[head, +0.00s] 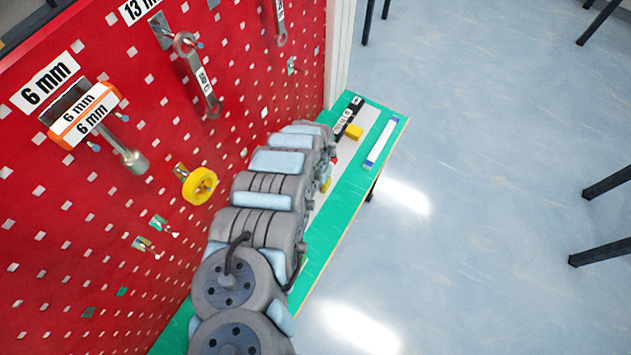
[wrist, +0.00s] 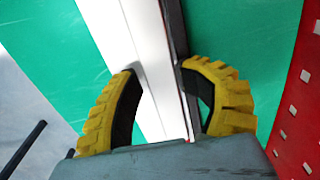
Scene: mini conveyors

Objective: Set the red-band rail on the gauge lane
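My gripper (wrist: 162,68) has yellow-backed, dark-padded fingers and is spread open, pointing down at the bench. A long, narrow dark-and-grey rail (wrist: 172,32) runs between the fingers, close to the right finger, with a gap to the left one. A thin red trace shows on its near part. In the head view a small red patch (head: 335,160) shows beside my gripper (head: 326,184), mostly hidden by my arm. A pale strip (wrist: 118,30), perhaps the gauge lane, runs alongside the rail; it also shows in the head view (head: 369,117).
A white rail with blue ends (head: 382,142) lies on the green bench (head: 385,118) near its right edge. A yellow block (head: 354,132) and a black labelled strip (head: 348,117) stand at the far end. A red pegboard (head: 240,110) with hanging tools rises on the left.

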